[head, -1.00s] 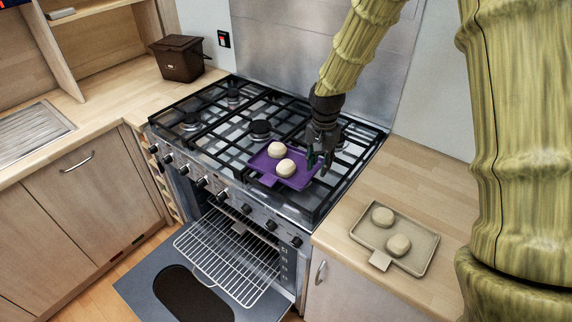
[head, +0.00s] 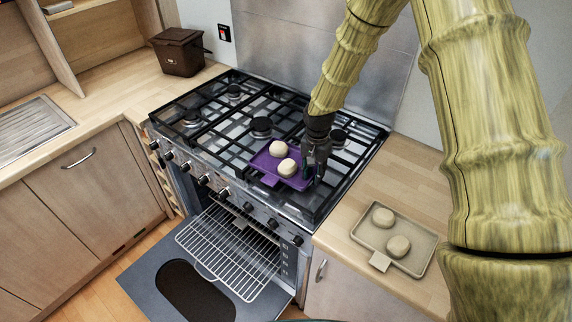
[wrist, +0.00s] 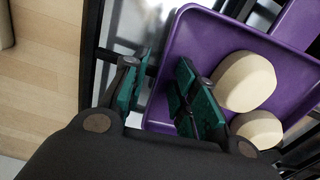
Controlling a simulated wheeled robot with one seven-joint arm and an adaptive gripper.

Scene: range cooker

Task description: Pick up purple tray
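The purple tray (head: 262,163) lies on the right front of the cooker's hob, with two pale round buns (head: 278,149) on it. Its handle (head: 270,180) points to the cooker's front. My gripper (head: 313,173) is at the tray's right edge, pointing down. In the wrist view the gripper (wrist: 162,88) is open. One green-padded finger is outside the tray and the other is over its inside, with the purple rim (wrist: 172,50) between them. I cannot tell whether either finger touches the tray. Part of the near rim is hidden behind the finger.
A beige tray (head: 428,240) with two similar buns rests on the right counter. Black grates (head: 215,115) surround the purple tray. The oven door (head: 135,280) hangs open with a rack out. A brown bin (head: 178,55) stands at the back left.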

